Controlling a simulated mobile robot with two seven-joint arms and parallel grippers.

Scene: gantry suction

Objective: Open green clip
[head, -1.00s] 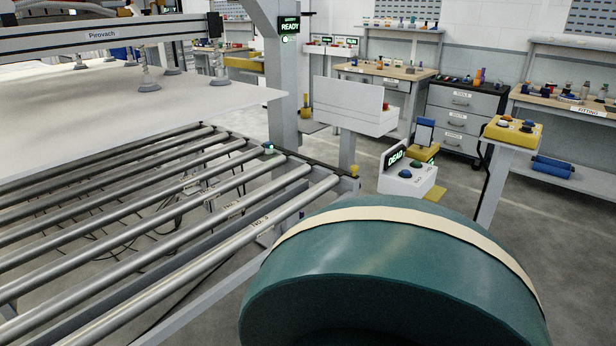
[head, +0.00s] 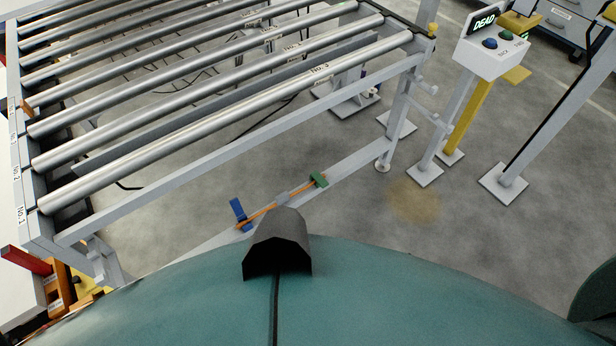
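A small green clip (head: 319,180) sits on the grey lower rail (head: 357,167) of the roller conveyor, low near the floor. An orange hose or strip (head: 302,189) runs along the rail and meets the clip. A small grey block (head: 283,198) sits on this strip, and a blue clip or lever (head: 239,212) stands at its left end. The green clip is too small to tell whether it is open or shut. Neither of my grippers is in view.
The roller conveyor (head: 242,140) fills the upper left. A control box (head: 490,52) with a DEAD display stands on a post at upper right. A grey post with a foot plate (head: 504,184) stands right of it. Grey floor (head: 400,235) is clear at centre right. Teal parts of mine fill the bottom.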

